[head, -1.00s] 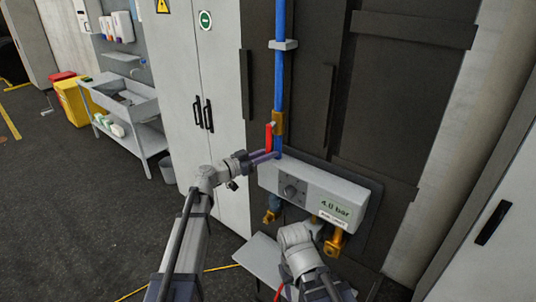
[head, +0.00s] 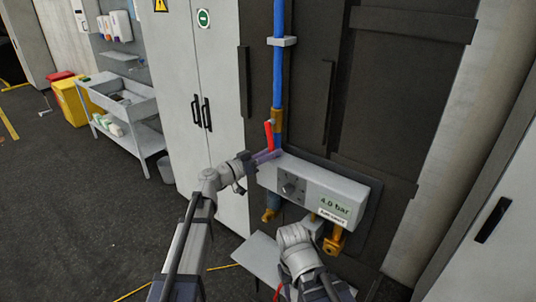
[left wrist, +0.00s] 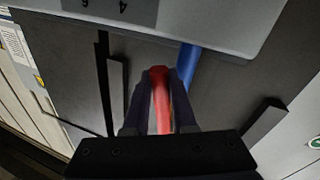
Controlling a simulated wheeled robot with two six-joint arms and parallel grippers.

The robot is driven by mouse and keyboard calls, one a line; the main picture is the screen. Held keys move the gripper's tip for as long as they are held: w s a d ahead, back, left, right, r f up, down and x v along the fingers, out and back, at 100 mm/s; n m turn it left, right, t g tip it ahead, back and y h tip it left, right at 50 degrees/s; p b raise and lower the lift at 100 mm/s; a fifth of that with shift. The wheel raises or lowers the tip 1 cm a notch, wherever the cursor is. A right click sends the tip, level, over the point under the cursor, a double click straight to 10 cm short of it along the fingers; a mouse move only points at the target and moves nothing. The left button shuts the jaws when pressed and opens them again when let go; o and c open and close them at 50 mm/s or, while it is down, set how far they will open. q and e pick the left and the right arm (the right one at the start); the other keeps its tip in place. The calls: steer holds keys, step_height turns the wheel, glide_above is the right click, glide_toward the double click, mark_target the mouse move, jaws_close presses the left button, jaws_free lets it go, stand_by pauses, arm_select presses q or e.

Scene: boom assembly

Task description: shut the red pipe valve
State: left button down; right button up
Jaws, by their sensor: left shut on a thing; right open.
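The red valve lever (head: 268,135) hangs beside the brass valve body (head: 277,118) on the blue pipe (head: 279,65). It leans slightly, its lower end to the right. My left gripper (head: 268,155) is shut on the lever near its lower end. In the left wrist view the red lever (left wrist: 161,95) lies between the two dark fingers, with the blue pipe (left wrist: 188,65) just behind on the right. My right gripper (head: 312,228) is open, low in front of the grey box, near its brass fittings. Its fingers are hard to make out.
The grey gauge box (head: 315,188), with a knob and a "4.0 bar" display, sits just below the valve. A brass fitting (head: 335,240) hangs under it. A grey cabinet (head: 205,70) stands to the left. A small pale table (head: 255,255) is below.

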arm_select(q)
steer(key=s+d+r+n+t+y+p, duration=0.1)
steer(key=s+d+r+n+t+p, duration=0.1)
steer(key=n, duration=0.7)
steer(key=s+d+r+n+t+y+p, duration=0.1)
steer(key=s+d+r+n+t+p, duration=0.1)
steer(key=r+n, duration=0.5)
steer(key=shift+s+d+r+n+t+p, duration=0.25)
steer(key=shift+d+n+t, duration=0.65)
steer(key=shift+n, duration=0.5)
steer(key=shift+w, duration=0.1)
steer(key=c, duration=0.7)
jaws_free()
steer(key=shift+d, duration=0.1)
steer(key=shift+f, duration=0.1)
steer(key=b+v, duration=0.2)
steer(key=v, duration=0.5)
steer(key=shift+s+a, duration=0.25)
steer(key=shift+s, duration=0.1)
